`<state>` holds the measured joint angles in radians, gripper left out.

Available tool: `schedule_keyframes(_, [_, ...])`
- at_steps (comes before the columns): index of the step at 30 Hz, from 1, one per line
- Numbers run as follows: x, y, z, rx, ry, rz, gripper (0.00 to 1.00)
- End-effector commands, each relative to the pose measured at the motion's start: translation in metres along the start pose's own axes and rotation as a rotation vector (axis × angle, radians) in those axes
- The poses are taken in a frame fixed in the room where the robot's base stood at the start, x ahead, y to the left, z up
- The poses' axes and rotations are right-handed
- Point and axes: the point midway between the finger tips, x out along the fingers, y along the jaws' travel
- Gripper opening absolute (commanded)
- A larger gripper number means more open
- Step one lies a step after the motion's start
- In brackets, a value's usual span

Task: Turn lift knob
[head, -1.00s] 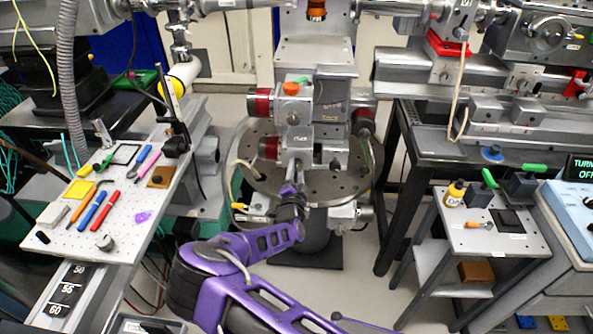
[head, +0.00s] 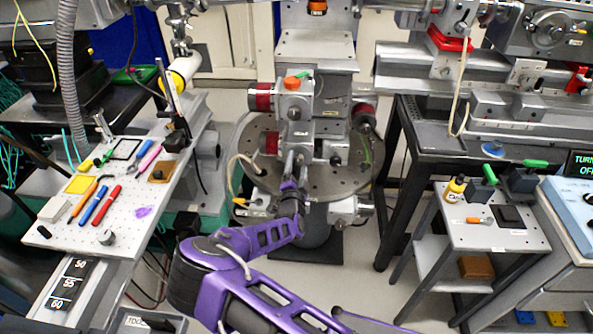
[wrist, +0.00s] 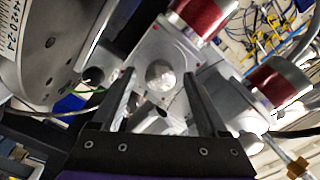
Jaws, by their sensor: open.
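A round silver knob (wrist: 160,75) shows on the face of a grey metal block in the wrist view. I take it as the lift knob, but no label on it can be read. My gripper (wrist: 158,84) is open, with one dark finger on each side of the knob as seen from the wrist. I cannot tell whether the fingertips reach around it or stop short; no contact is visible. In the head view my gripper (head: 294,160) is at the front of the stage stack (head: 296,108), and the knob is hidden or too small there.
Red-banded motors (wrist: 200,14) stick out beside the block; another (wrist: 278,82) is at the right. A round perforated plate (head: 350,180) surrounds the stack. A pegboard table (head: 130,205) with pens stands left, a small side table (head: 505,238) right. Some floor is clear between.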

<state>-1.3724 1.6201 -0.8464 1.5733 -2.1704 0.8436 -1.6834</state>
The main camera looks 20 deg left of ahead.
Motion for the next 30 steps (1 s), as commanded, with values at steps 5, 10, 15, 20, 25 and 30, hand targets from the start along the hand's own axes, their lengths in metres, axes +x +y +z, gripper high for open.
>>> schedule_keyframes(5, [-0.016,-0.002,0.001,-0.001,-0.002,-0.001,0.77])
schedule_keyframes(10, [-0.053,-0.001,0.001,-0.002,-0.003,0.001,0.77])
schedule_keyframes(15, [-0.096,-0.002,0.001,-0.001,-0.004,0.0,0.77])
schedule_keyframes(20, [-0.133,-0.001,0.001,-0.001,-0.002,0.001,0.77])
schedule_keyframes(25, [-0.16,0.0,0.0,0.0,-0.001,0.001,0.77])
schedule_keyframes(30, [-0.172,0.0,0.0,0.0,0.0,0.0,0.77])
